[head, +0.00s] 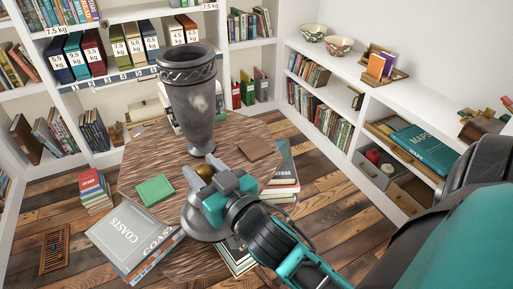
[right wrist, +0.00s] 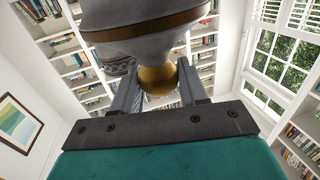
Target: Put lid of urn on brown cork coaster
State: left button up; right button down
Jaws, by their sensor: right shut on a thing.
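The lid (head: 202,226) is a grey dome with a gold knob (head: 205,172), below and left of my right gripper (head: 204,174). My right gripper is shut on the knob. The right wrist view shows the knob (right wrist: 158,80) between the fingers and the lid's grey body (right wrist: 145,38) with a gold band beyond it. The lid's height above the table is hard to tell. The tall grey urn (head: 193,98) stands upright and open on the round wooden table. The brown cork coaster (head: 256,149) lies bare on the table, right of the urn's foot. My left gripper is out of view.
A green square (head: 155,190) lies on the table (head: 140,163), left of the lid. Book stacks (head: 95,190) and a large grey COASTS book (head: 130,235) stand around the table. White shelves (head: 410,95) line the walls. Tabletop between urn and coaster is clear.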

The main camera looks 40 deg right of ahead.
aim_at(255, 147)
jog(key=i+z, duration=0.7)
jog(key=k, duration=0.05)
